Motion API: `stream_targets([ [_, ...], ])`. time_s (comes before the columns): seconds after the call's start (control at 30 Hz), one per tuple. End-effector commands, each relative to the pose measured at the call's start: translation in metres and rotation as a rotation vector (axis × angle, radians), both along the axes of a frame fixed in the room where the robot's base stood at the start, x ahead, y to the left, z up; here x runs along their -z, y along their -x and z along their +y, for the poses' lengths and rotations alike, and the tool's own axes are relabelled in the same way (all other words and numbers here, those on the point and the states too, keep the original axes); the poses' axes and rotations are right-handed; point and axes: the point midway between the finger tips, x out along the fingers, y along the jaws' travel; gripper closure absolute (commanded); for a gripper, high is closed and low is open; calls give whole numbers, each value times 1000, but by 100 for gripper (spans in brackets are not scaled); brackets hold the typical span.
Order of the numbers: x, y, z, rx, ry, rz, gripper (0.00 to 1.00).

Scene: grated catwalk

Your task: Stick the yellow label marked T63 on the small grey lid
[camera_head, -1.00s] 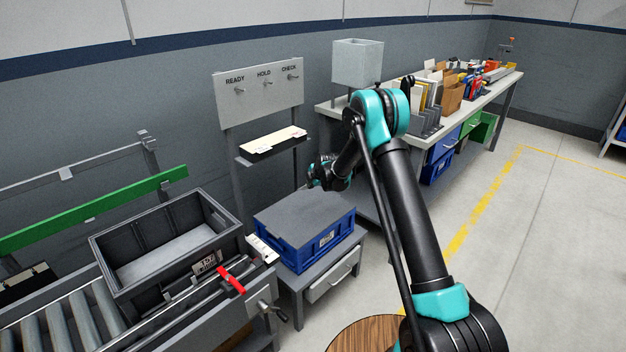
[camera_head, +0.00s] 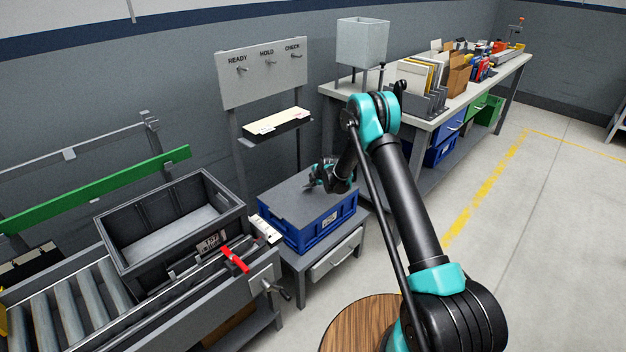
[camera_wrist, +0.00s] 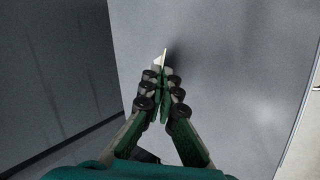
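The grey lid (camera_head: 290,203) lies flat on top of a blue crate (camera_head: 318,226) in the head view. Its plain grey surface (camera_wrist: 235,60) fills much of the wrist view. My gripper (camera_head: 312,186) is above the lid, pointing down at it. In the wrist view my gripper (camera_wrist: 162,85) has its fingers closed together on a thin pale piece (camera_wrist: 163,58), seen nearly edge-on, which appears to be the label. Its marking T63 cannot be read and its yellow colour is not clear. Whether it touches the lid cannot be told.
The blue crate stands on a low grey stand (camera_head: 340,255). A dark open bin (camera_head: 125,222) sits on the roller conveyor at left, with a red handle (camera_head: 235,260) nearby. A shelf with a pale strip (camera_head: 275,122) hangs behind. A workbench (camera_head: 430,122) runs along the back wall.

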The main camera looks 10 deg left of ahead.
Motion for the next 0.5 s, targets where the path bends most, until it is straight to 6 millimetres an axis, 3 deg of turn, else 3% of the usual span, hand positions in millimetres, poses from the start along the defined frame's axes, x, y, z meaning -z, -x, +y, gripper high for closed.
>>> stream_targets([
  [0.43,7,0,0,0,0,0,100],
  [0.5,7,0,0,0,0,0,94],
])
